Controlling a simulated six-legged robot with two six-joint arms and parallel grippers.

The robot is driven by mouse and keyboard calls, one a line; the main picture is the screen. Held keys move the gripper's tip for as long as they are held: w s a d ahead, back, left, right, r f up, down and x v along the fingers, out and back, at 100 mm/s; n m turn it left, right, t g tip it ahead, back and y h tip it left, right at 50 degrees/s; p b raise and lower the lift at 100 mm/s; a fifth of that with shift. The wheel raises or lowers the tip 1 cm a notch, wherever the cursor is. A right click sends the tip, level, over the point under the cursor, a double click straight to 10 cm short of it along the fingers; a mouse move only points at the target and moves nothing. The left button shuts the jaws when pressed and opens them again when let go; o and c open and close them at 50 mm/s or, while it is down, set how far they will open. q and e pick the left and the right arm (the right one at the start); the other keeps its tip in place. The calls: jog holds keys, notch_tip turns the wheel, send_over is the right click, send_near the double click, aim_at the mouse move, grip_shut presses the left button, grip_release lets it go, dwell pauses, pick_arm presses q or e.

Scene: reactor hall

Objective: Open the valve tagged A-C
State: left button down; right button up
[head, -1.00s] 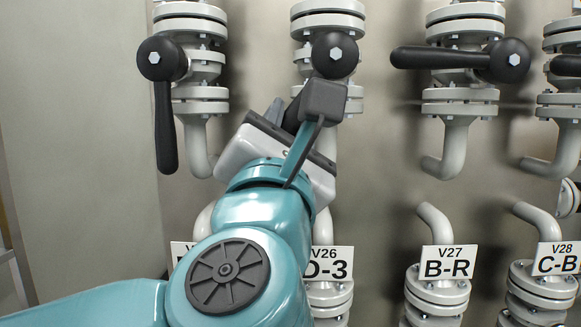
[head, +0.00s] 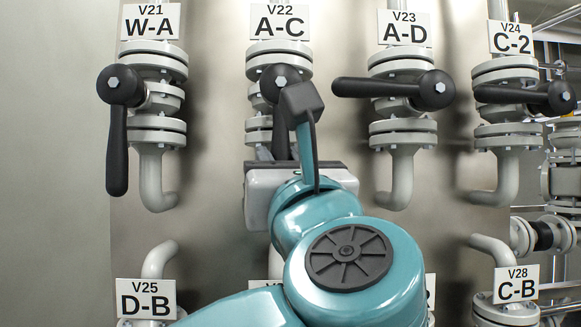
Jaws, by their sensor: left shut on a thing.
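The A-C tag (head: 280,22), also marked V22, sits above the second valve from the left. That valve's round black hub (head: 272,83) is partly covered by my gripper. Its black lever (head: 281,143) hangs nearly straight down, in line with the pipe. My left gripper (head: 292,112) comes up from below and is shut on this lever, just under the hub. The grey fingertip and the teal finger hide part of the lever, and the pale gripper body hides the pipe below. My right gripper is not in view.
To the left, the W-A valve lever (head: 117,150) points down. To the right, the A-D lever (head: 375,88) and C-2 lever (head: 510,94) lie sideways. A lower row has tags D-B (head: 147,299) and C-B (head: 516,284); my arm covers the tags between.

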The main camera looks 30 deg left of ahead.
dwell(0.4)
pick_arm(q)
jog(key=c, duration=1)
grip_release()
jog(key=shift+w, duration=0.2)
jog(key=shift+o, duration=0.2)
jog(key=shift+s, duration=0.15)
